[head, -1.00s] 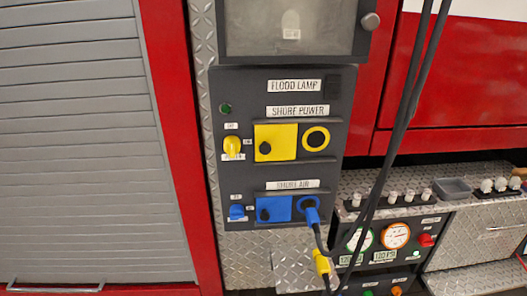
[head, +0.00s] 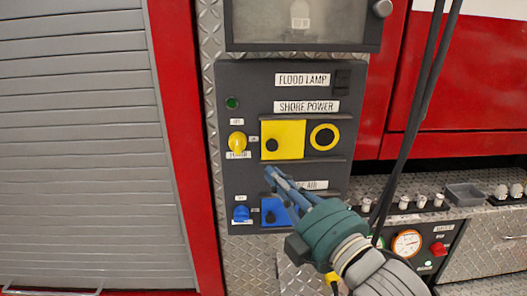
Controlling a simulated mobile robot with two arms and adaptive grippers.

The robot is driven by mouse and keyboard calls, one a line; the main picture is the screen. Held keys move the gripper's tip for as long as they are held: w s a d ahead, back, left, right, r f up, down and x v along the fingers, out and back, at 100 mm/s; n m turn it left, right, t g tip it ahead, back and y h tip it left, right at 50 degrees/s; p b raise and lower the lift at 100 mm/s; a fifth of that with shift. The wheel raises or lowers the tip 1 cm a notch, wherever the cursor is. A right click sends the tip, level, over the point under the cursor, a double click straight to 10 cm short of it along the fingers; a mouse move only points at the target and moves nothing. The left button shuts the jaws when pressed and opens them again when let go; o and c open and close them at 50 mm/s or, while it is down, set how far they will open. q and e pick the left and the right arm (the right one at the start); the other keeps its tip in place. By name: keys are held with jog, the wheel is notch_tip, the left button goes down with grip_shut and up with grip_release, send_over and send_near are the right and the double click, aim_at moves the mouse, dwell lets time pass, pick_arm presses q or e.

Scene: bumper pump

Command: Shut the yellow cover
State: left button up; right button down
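The yellow cover (head: 292,131) is a square plate with a dark round spot low on its left side, in the upper half of the dark panel. It lies beside the yellow ring socket (head: 324,137), whose dark centre shows uncovered on the right. My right gripper (head: 272,176) reaches in from the lower right. Its fingertips are just below the yellow cover's lower edge in the picture, and I see no clear contact. The fingers look close together, seen from behind, so their opening is unclear. My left gripper is not in view.
A yellow knob (head: 237,142) is left of the cover. A blue cover (head: 272,211) and blue knob (head: 240,213) sit below, partly near my fingers. My gripper hides the blue socket. Black cables (head: 409,145) hang at the right. A grey shutter (head: 75,150) fills the left.

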aim_at(264, 149)
jog(key=w+a+r+n+p, duration=0.1)
jog(key=w+a+r+p, duration=0.25)
jog(key=w+a, duration=0.3)
jog(key=shift+t+y, duration=0.3)
jog(key=d, duration=0.1)
jog(key=w+d+f, duration=0.1)
jog(key=d, duration=0.2)
jog(key=shift+w+d+f, duration=0.15)
jog(key=shift+w+f, duration=0.05)
jog(key=shift+w, duration=0.2)
